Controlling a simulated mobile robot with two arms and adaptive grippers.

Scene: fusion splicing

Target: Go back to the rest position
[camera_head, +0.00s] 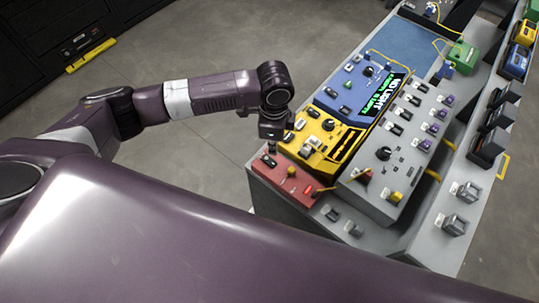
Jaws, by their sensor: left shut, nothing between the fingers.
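My left arm reaches in from the left, and my left gripper (271,147) hangs at its end, pointing down. It is shut and empty, small in the picture, over the near left edge of the workbench (262,172). It is close to the yellow device (325,139) and the red device (287,180); I cannot tell whether it touches either. The wrist hides part of the bench edge. My right gripper is not in view.
A blue device with a lit screen (383,93) and a grey panel with knobs (407,150) fill the bench. A blue mat (410,45) lies behind, a green device (462,58) beyond. A shelf (480,165) runs along the right.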

